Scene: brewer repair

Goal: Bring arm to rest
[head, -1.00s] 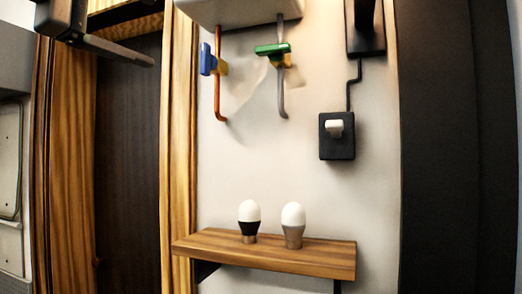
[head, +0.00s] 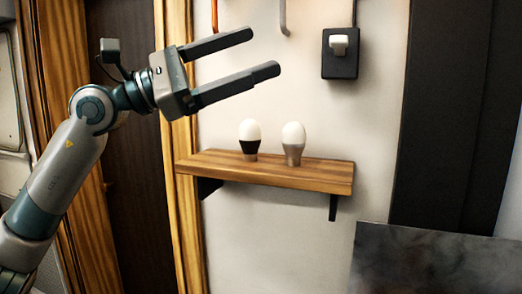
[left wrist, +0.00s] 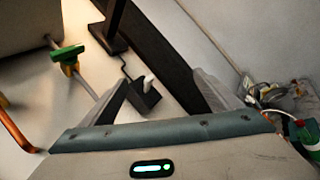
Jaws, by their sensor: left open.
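My left gripper (head: 266,53) is open and empty in the head view, held in front of the wall above the left end of the wooden shelf. Its two fingers point right and are spread apart. My left arm (head: 62,170) comes in from the lower left. In the left wrist view the two fingers of the left gripper (left wrist: 160,88) are apart with nothing between them that they touch. My right gripper does not show in either view.
The wooden shelf (head: 270,172) holds two white bulbs, one with a black base (head: 249,137) and one with a silver base (head: 293,143). A black switch box (head: 340,62) is on the wall. A green valve handle (left wrist: 67,54) shows in the left wrist view.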

